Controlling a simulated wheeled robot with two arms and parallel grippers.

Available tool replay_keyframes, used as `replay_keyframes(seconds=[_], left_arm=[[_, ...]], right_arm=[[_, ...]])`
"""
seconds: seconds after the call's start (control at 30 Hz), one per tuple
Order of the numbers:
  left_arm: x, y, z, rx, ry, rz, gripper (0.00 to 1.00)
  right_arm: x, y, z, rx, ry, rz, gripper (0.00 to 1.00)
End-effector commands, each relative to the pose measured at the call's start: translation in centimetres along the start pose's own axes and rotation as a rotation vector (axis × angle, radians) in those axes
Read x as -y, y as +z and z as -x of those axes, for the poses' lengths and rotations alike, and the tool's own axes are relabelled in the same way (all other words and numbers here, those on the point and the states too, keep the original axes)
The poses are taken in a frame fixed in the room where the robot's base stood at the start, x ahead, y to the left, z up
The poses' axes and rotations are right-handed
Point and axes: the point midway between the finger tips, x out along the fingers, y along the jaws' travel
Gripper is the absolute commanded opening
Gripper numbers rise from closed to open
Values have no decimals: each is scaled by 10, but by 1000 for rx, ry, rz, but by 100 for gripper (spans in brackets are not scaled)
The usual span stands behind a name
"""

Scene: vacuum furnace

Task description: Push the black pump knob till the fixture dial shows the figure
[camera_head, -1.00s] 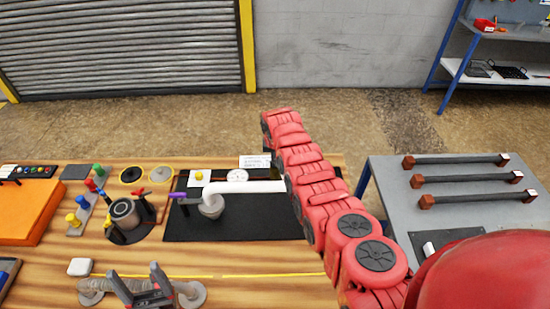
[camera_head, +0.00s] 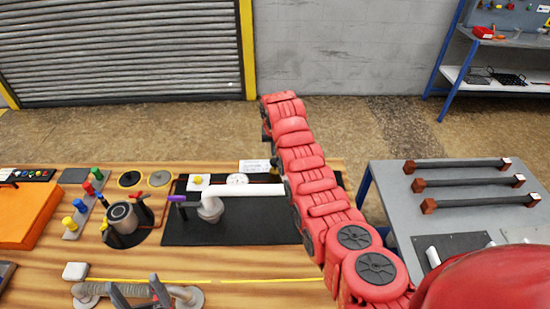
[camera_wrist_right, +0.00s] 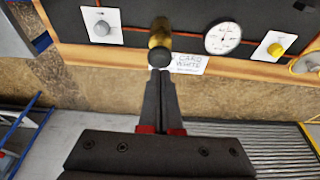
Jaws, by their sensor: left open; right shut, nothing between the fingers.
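In the right wrist view, the black pump knob (camera_wrist_right: 160,57) caps a brass body (camera_wrist_right: 160,36) on the dark panel. My right gripper (camera_wrist_right: 160,74) is shut and empty, its fingertips right at the knob; I cannot tell whether they touch. The round white fixture dial (camera_wrist_right: 222,38) is right of the knob, its needle too small to read. A white card (camera_wrist_right: 189,64) with print lies beside the knob. The head view also shows the dial (camera_head: 238,179) and card (camera_head: 255,166); my red right arm hides the knob there. My left gripper (camera_head: 138,296) is open at the bottom edge.
A grey knob (camera_wrist_right: 102,28) and a yellow knob (camera_wrist_right: 276,49) flank the knob and dial. A white pipe (camera_head: 245,190) crosses the black mat (camera_head: 235,232). A pot (camera_head: 121,216) and coloured knobs stand at left. A grey table (camera_head: 398,205) with bars is at right.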

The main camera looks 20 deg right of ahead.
Motion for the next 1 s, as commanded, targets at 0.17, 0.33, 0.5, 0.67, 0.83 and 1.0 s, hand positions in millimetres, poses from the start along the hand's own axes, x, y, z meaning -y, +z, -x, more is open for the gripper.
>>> replay_keyframes(seconds=[0.17,0.33,0.5,0.67,0.83,1.0], left_arm=[[-1,3,20,1,0,0,74],[-1,5,29,1,0,0,74],[-2,5,32,0,0,0,74],[-2,5,31,1,0,0,74],[-2,5,31,0,0,0,74],[-2,5,31,1,0,0,74]], right_arm=[[1,-2,30,-13,-3,0,0],[0,-3,58,-11,-2,0,0],[0,-2,70,-7,-1,0,0],[0,-2,71,-6,-1,0,0],[0,-2,71,-5,-1,0,0],[0,-2,71,-5,-1,0,0]])
